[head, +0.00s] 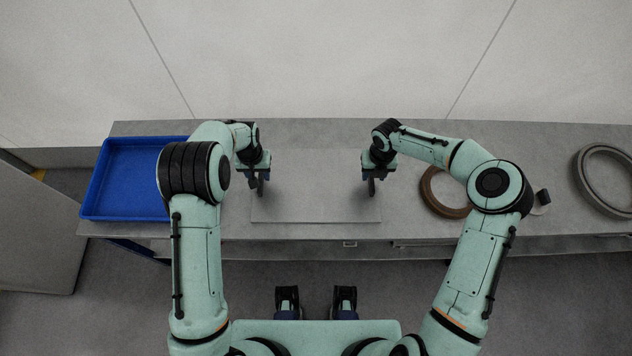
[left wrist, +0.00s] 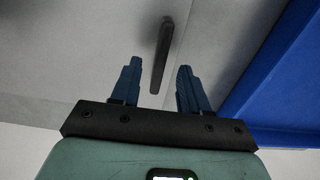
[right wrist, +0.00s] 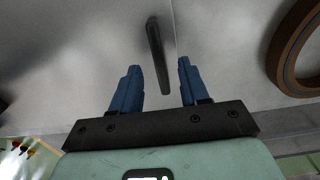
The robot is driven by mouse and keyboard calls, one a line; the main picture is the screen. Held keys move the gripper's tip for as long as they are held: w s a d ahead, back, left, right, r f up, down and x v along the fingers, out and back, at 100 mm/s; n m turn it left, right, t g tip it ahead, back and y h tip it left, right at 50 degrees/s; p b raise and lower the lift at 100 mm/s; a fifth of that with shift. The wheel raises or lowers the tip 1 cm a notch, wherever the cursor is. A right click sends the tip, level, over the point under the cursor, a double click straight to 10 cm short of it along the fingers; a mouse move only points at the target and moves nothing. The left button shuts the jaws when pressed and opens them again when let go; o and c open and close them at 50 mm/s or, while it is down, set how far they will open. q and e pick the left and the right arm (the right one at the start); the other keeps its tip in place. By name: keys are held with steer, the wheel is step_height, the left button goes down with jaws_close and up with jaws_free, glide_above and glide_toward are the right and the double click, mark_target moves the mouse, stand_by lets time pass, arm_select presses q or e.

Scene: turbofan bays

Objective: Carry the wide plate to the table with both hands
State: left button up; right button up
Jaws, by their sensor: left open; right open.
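The wide plate (head: 316,200) is a flat grey sheet lying on the grey table (head: 420,227), with a dark upright handle near each side. My left gripper (head: 257,178) is at the left handle, and my right gripper (head: 374,178) is at the right handle. In the left wrist view the left handle (left wrist: 162,55) stands between and beyond the open blue fingers (left wrist: 155,85). In the right wrist view the right handle (right wrist: 158,55) stands likewise beyond the open fingers (right wrist: 158,85). Neither gripper is closed on a handle.
A blue tray (head: 97,190) is on the table left of the plate. A brown ring (head: 428,197) lies to the right, partly behind my right arm. A larger grey ring (head: 582,180) is at the far right. A pale wall stands behind the table.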

mark_target(260, 178)
arm_select(q)
steer(key=shift+f, duration=1.75)
arm_select(e)
steer(key=shift+f, duration=1.8)
arm_select(q)
jaws_close()
arm_select(e)
jaws_close()
steer(key=shift+r, duration=0.1)
